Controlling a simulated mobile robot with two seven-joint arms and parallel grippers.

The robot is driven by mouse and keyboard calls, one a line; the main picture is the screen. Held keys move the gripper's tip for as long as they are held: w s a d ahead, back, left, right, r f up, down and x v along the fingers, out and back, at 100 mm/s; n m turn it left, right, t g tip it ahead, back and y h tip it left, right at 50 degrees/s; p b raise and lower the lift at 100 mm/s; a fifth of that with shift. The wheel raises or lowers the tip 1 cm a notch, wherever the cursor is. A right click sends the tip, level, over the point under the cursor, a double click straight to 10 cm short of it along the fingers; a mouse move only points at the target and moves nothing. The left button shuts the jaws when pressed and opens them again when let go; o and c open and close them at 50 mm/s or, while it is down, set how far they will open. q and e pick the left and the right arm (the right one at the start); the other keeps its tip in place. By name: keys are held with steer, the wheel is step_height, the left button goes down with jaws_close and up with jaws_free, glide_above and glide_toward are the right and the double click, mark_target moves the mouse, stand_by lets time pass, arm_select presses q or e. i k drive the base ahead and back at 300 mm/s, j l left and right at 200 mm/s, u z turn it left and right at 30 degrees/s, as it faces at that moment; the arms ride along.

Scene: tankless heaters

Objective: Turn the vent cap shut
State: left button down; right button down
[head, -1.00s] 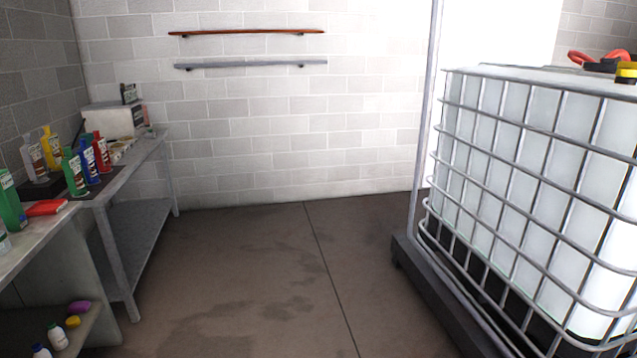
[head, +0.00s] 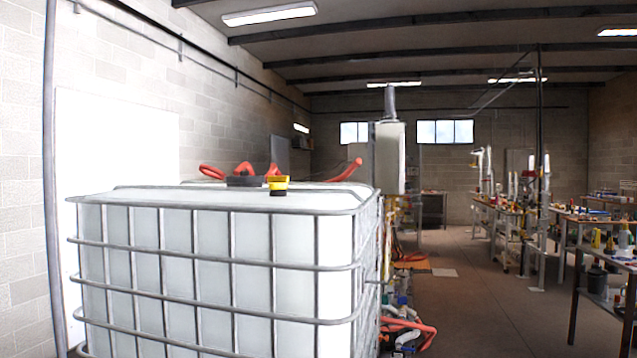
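A large white tank in a metal cage (head: 210,262) fills the left and middle of the head view. On its top sits a dark round lid (head: 246,181). Beside the lid, nearer the front edge, is a small yellow and black cap (head: 278,185). I cannot tell whether this is the vent cap, nor whether it is open or shut. Neither of my grippers is in view.
A red hose (head: 345,170) lies on the tank top behind the caps. More red hose (head: 410,330) and clutter lie on the floor right of the tank. Workbenches (head: 575,217) with several items line the right. A floor aisle (head: 480,300) between is clear.

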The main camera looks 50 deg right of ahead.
mark_target(275, 182)
steer(key=i+l+z, duration=0.1)
steer(key=i+z, duration=0.6)
steer(key=z, duration=0.15)
steer(key=i+z, duration=0.3)
steer(key=z, duration=0.15)
steer(key=i+j+z, duration=0.4)
steer(key=k+l, duration=0.1)
